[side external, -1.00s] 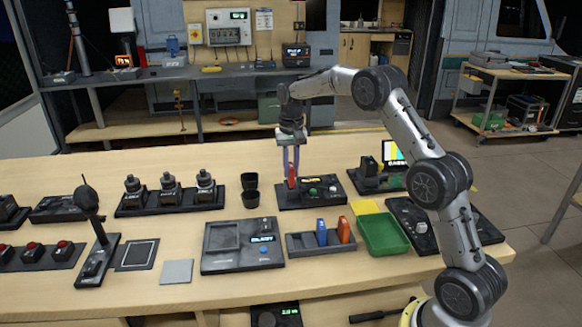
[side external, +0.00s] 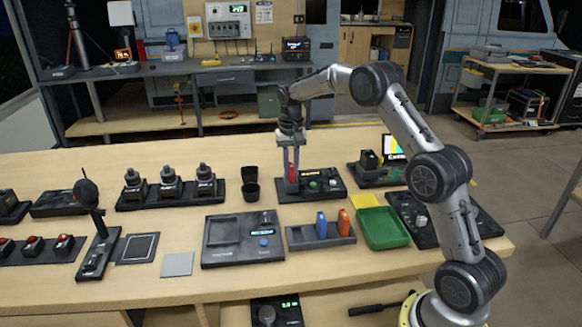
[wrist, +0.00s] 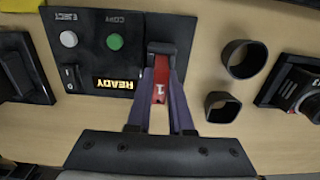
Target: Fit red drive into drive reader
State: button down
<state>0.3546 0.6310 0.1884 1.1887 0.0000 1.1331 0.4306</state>
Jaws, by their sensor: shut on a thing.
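The drive reader (side external: 328,185) is a black box with a lit yellow display, a green button and a white button. In the wrist view, the reader (wrist: 98,42) reads "READY", with "COPY" and "EJECT" labels. My gripper (side external: 292,190) points straight down over the reader's left end, shut on the red drive (side external: 293,174). In the wrist view, my gripper's purple fingers (wrist: 162,95) flank the red drive (wrist: 159,88), which carries a "1". The drive is upright at the reader's dark slot block; its lower end is hidden, so I cannot tell how deep it sits.
A grey rack (side external: 304,240) holds a blue drive (side external: 321,225) and an orange drive (side external: 343,222). A green tray (side external: 383,240) stands to its right. Two black cups (side external: 250,190) stand close left of the reader. A screen device (side external: 375,172) is to the right.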

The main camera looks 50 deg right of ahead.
aim_at(290, 166)
jog(key=shift+f, duration=0.35)
jog(key=c, duration=0.7)
grip_release()
jog(key=shift+f, duration=0.2)
jog(key=shift+c, duration=0.2)
jog(key=shift+s, duration=0.1)
notch_tip(290, 166, up, 14)
jog(key=shift+r, duration=0.15)
jog(key=shift+a, duration=0.1)
